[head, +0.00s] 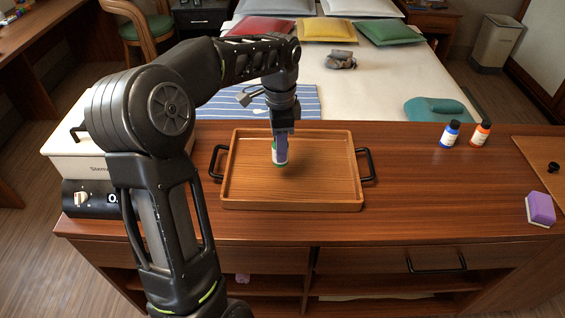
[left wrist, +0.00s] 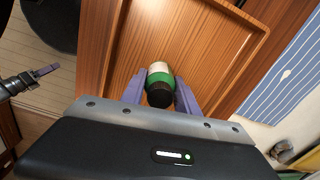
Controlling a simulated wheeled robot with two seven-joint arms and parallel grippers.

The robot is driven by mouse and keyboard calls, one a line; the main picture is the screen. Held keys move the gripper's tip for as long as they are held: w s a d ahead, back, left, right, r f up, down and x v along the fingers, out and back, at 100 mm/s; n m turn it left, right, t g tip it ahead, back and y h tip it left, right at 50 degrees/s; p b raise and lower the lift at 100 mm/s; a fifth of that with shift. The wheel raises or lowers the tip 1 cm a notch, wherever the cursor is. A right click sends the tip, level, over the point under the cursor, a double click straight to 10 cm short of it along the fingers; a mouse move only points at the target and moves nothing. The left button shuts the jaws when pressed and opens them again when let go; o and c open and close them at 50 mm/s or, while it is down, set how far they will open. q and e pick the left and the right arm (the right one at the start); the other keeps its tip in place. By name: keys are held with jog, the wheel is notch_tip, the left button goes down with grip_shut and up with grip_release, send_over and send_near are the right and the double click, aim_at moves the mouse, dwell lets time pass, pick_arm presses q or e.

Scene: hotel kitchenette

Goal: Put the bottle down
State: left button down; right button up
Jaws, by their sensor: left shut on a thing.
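The bottle (head: 279,153) is white and green. My left gripper (head: 283,137) points down from above and is shut on it. In the left wrist view the bottle (left wrist: 160,80) sits between the two purple fingers, with its dark cap towards the camera. It is over the left half of a wooden tray (head: 342,192). Whether its bottom touches the tray floor I cannot tell. A purple finger on a dark arm, apparently my right gripper (left wrist: 46,71), shows at the left of the left wrist view, and its opening is unclear.
The tray has black side handles and otherwise looks empty. A white appliance (head: 80,150) stands left of it. A blue bottle (head: 450,134), an orange bottle (head: 480,134) and a purple sponge (head: 540,209) are at the right. The counter (head: 420,200) right of the tray is clear.

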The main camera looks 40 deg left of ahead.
aim_at(274, 161)
pick_arm(q)
jog(key=shift+f, duration=0.95)
jog(key=shift+f, duration=1.9)
jog(key=shift+f, duration=0.2)
jog(key=c, duration=0.9)
grip_release()
jog(key=shift+r, duration=0.1)
